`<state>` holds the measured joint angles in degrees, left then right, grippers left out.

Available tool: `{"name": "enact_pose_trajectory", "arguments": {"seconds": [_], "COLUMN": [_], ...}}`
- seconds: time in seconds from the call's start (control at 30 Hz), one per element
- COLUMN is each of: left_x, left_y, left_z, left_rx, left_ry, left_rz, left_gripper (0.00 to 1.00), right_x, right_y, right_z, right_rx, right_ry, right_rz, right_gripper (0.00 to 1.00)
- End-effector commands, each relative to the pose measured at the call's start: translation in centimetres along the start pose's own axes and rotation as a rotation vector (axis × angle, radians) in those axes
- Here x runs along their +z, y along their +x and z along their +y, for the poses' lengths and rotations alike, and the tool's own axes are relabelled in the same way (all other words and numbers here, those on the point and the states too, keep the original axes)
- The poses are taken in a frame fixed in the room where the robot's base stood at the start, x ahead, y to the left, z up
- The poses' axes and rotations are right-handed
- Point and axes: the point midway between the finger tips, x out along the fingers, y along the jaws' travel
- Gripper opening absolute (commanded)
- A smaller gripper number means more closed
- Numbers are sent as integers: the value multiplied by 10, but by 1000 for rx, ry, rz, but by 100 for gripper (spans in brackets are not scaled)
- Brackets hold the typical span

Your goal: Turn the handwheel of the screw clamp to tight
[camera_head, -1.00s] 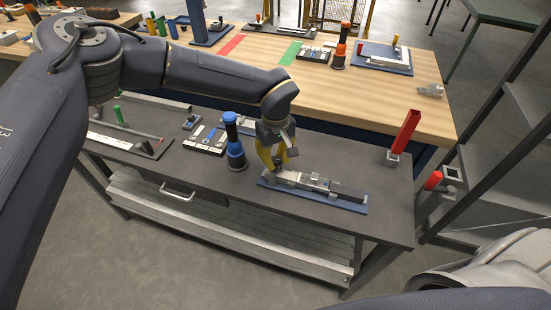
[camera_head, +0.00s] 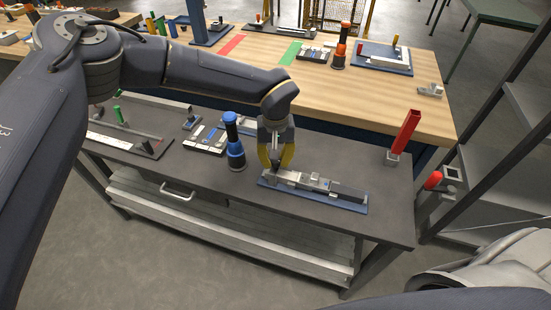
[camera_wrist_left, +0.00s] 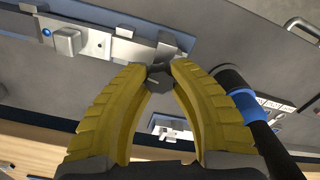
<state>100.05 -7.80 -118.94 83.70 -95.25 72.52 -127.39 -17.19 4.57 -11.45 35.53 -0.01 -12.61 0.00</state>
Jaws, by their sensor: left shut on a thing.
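The screw clamp (camera_head: 318,184) is a long grey metal body with a dark block at its right end, lying on a blue baseplate (camera_head: 346,205) on the dark bench. It also shows along the top of the left wrist view (camera_wrist_left: 122,49). My left gripper (camera_head: 275,165) points down at the clamp's left end. In the left wrist view its yellow fingers (camera_wrist_left: 161,68) are closed at the tips on the small dark handwheel (camera_wrist_left: 160,82), which sits between them. In the head view the fingers hide the handwheel. My right gripper is not in view.
A dark post with a blue collar (camera_head: 235,155) stands just left of the gripper. A red upright bar (camera_head: 406,131) stands at the bench's right end.

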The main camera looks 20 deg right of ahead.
Motion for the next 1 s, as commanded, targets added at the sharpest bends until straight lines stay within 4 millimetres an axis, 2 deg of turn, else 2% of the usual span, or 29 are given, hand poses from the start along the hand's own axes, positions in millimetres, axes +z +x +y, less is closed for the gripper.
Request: {"name": "enact_pose_trajectory", "arguments": {"seconds": [0.3, 0.33, 0.57, 0.87, 1.0], "left_x": [0, 0, 0, 0, -1], "left_y": [0, 0, 0, -2, -13], "left_z": [0, 0, 0, 0, 0], "left_rx": [0, 0, 0, 0, 0], "left_ry": [1, 1, 0, 0, 0], "left_rz": [-1, -1, -1, 0, 1], "left_gripper": [0, 27, 53, 55, 55], "right_x": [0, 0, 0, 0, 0], "right_y": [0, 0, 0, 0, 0], "right_z": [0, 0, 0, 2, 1], "right_rx": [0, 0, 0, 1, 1], "right_ry": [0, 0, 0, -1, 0], "right_rz": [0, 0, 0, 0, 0], "right_gripper": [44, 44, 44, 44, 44]}}
